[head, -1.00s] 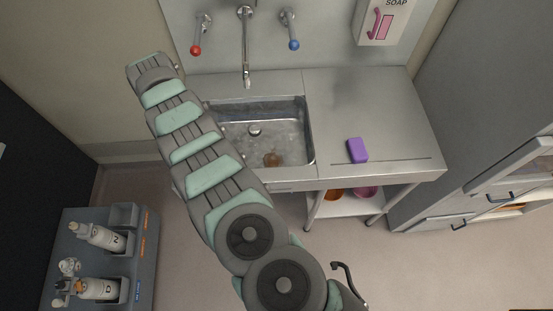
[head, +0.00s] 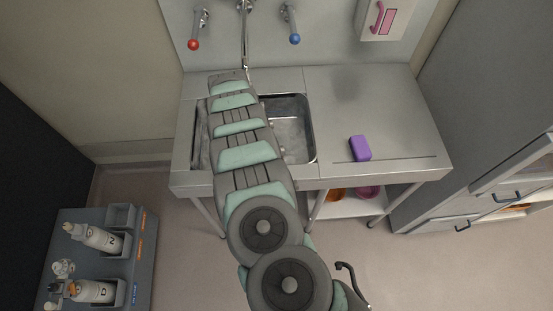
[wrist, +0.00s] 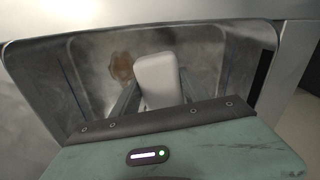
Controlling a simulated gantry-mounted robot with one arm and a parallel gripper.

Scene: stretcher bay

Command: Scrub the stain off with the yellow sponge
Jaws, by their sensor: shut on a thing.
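In the wrist view my gripper (wrist: 158,92) is shut on a pale whitish block (wrist: 158,76). The block looks white-grey, not yellow, and I cannot tell whether it is the sponge. It is over or inside the metal sink (wrist: 62,100). A brown stain (wrist: 122,67) shows in the sink just left of the block. In the head view my arm crosses the sink (head: 300,140) and hides my gripper, the block and the stain. I cannot tell whether the block touches the sink. No yellow sponge shows.
A purple sponge-like block (head: 360,148) lies on the steel counter (head: 390,115) right of the sink. The faucet (head: 245,40) hangs behind the sink, between red (head: 193,44) and blue (head: 294,38) tap handles. A soap dispenser (head: 388,18) is on the wall.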

